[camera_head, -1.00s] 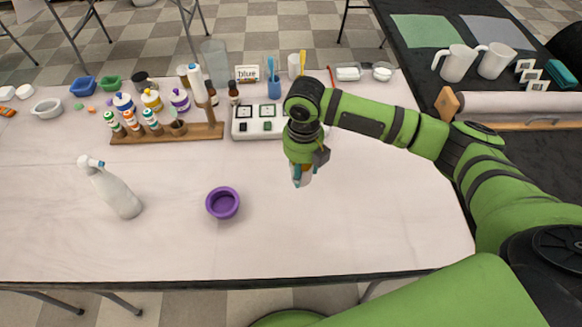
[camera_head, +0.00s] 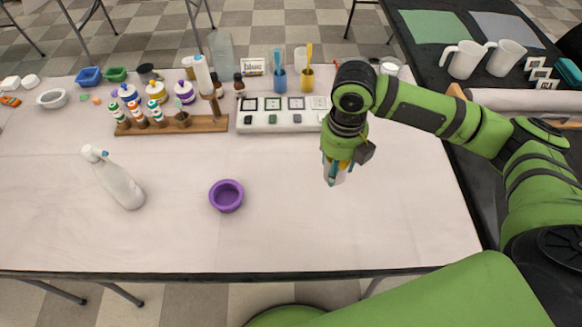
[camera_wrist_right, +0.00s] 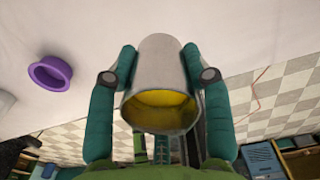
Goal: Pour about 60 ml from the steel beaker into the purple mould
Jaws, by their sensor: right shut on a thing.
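The purple mould (camera_head: 227,195) stands on the pale table and looks empty from the head view. It also shows at the left of the right wrist view (camera_wrist_right: 50,73). My right gripper (camera_head: 336,172) is over the table to the right of the mould. In the wrist view its two green fingers (camera_wrist_right: 160,78) are shut around the steel beaker (camera_wrist_right: 160,60), which has yellow liquid (camera_wrist_right: 162,106) inside. In the head view the beaker is mostly hidden by the gripper. My left gripper is not in view.
A wooden rack (camera_head: 170,127) with several small bottles and a white panel (camera_head: 283,116) line the back. The table around the mould is clear. Two white jugs (camera_head: 462,60) stand on the dark table at right.

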